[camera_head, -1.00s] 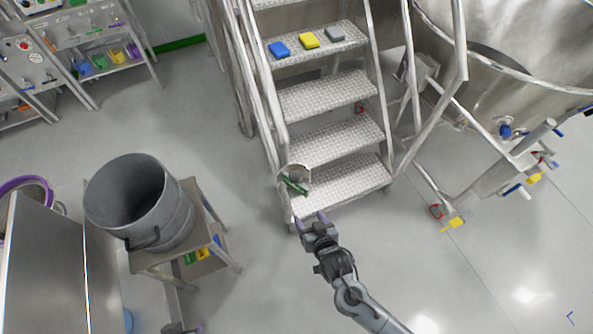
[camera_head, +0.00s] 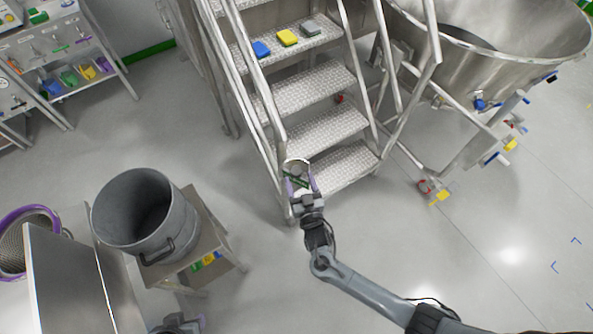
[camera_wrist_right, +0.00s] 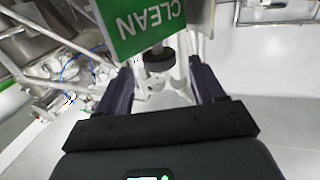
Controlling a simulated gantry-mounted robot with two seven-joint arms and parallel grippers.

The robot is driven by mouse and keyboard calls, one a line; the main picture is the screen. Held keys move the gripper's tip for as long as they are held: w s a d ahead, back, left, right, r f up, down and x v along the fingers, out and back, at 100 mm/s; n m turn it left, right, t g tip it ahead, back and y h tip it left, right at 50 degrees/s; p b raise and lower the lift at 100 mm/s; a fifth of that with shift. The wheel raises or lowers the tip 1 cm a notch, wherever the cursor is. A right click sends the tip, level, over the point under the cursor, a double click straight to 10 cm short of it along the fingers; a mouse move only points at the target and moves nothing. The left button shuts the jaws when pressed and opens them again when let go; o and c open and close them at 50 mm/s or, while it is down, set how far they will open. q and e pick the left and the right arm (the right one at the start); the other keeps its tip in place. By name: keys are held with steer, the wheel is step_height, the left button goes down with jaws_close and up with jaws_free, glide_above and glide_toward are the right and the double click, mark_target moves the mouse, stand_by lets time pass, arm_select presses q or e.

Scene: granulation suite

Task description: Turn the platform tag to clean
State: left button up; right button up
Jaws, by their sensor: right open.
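The platform tag (camera_head: 296,181) shows in the head view as a thin green strip by a pale round part at the foot of the stair rail. In the right wrist view the tag (camera_wrist_right: 145,22) is a green plate reading CLEAN, upside down in the picture. A dark round knob (camera_wrist_right: 158,58) sits just below it. My right gripper (camera_head: 301,188) is open at the tag. Its two fingers stand apart either side of the knob in the wrist view, with nothing visibly gripped. Part of my left gripper (camera_head: 180,323) shows at the bottom edge; its jaws are unclear.
Metal stairs (camera_head: 310,90) rise behind the tag, with blue, yellow and grey blocks on an upper step. A large steel vessel (camera_head: 500,50) stands at the right. A grey bucket (camera_head: 175,225) sits on a small stand at the left.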

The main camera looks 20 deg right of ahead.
mark_target(298, 176)
steer(key=shift+w+d, duration=0.2)
steer(key=shift+w, duration=1.95)
steer(key=shift+c, duration=0.3)
steer(key=c, duration=0.9)
